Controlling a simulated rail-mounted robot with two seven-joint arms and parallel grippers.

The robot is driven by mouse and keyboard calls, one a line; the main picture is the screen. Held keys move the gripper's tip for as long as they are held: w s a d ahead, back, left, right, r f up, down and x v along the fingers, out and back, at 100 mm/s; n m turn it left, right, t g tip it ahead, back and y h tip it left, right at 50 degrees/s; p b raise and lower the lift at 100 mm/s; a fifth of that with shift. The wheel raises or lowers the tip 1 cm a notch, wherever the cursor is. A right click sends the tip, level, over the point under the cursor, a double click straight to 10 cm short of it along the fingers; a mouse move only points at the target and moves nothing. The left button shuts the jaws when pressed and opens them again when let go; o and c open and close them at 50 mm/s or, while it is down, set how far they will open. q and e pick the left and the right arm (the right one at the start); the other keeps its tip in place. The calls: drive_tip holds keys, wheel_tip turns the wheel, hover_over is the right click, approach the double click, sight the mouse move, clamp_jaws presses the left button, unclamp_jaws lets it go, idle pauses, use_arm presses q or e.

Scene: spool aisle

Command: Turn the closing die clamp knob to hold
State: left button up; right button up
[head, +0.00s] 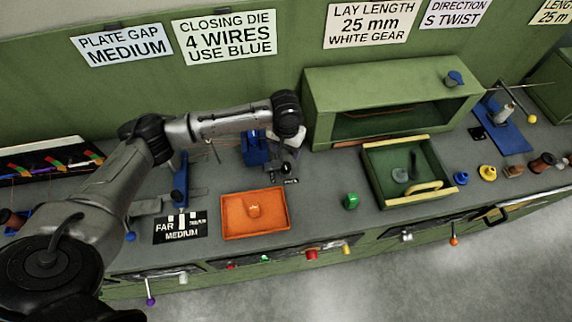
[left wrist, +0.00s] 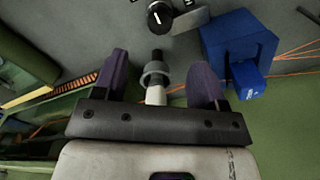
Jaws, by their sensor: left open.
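A round black knob (left wrist: 158,17) with a white pointer line sits at the top of the left wrist view, beside a grey bar. I take it for the clamp knob. In the head view, a dark knob (head: 288,169) shows small beside the blue die block (head: 255,149); its setting cannot be read there. The block also shows in the left wrist view (left wrist: 238,42). My left gripper (left wrist: 158,62) is open, its two purple fingers apart. A grey collar with a black tip and a white stem (left wrist: 154,76) shows between the fingers; contact is not visible. My right gripper is out of view.
An orange tray (head: 235,222) lies in front of the block, and a green knob (head: 351,201) stands to its right. A green open-fronted housing (head: 325,91) stands close to the right of the gripper. Orange strands (left wrist: 298,50) run past the block.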

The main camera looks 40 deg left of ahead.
sight(286, 165)
use_arm(q)
wheel_tip(286, 165, down, 9)
drive_tip(key=shift+f+b, duration=0.2)
drive_tip(key=shift+b, duration=0.35)
drive_tip(key=shift+c, duration=0.3)
